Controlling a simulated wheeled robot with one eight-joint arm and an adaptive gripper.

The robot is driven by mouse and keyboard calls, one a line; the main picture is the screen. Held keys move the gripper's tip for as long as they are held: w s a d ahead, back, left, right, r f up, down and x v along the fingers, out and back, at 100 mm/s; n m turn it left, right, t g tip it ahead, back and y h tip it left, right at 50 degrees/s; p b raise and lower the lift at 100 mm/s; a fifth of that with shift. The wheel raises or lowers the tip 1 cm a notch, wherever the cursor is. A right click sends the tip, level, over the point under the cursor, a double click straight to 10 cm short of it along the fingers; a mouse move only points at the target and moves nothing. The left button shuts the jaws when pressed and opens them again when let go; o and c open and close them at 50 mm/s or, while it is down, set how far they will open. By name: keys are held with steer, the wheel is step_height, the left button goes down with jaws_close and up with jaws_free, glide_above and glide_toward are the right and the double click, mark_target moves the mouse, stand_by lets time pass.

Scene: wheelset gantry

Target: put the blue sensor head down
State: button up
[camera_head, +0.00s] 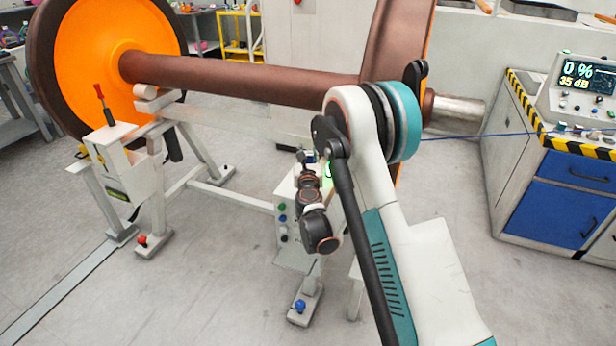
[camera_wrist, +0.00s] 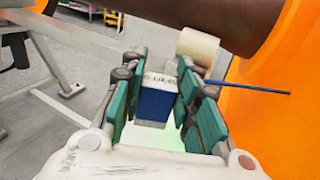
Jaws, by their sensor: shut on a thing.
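The blue sensor head (camera_wrist: 154,105) shows in the wrist view as a small blue block with a pale, lettered upper part. My gripper (camera_wrist: 160,66) is shut on it, with teal finger pads on both sides. A light green glow shows just below the block; I cannot tell whether the block touches anything beneath. In the head view my gripper is small beside the right gantry stand (camera_head: 283,225), and my arm hides much of that area. The sensor head cannot be made out clearly there.
The brown axle (camera_head: 250,80) and orange-faced wheel (camera_head: 85,62) are close above and beside my gripper. A blue cable (camera_head: 480,135) runs right to the console (camera_head: 585,85), whose display reads 0 % and 35 dB. A red-handled tool (camera_head: 99,92) stands at the left stand. Open floor lies in front.

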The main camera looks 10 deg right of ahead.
step_height(320, 180, down, 7)
steer(key=shift+r+b, duration=0.15)
steer(key=shift+b, duration=0.9)
steer(key=shift+r, duration=0.1)
steer(key=o, duration=1.1)
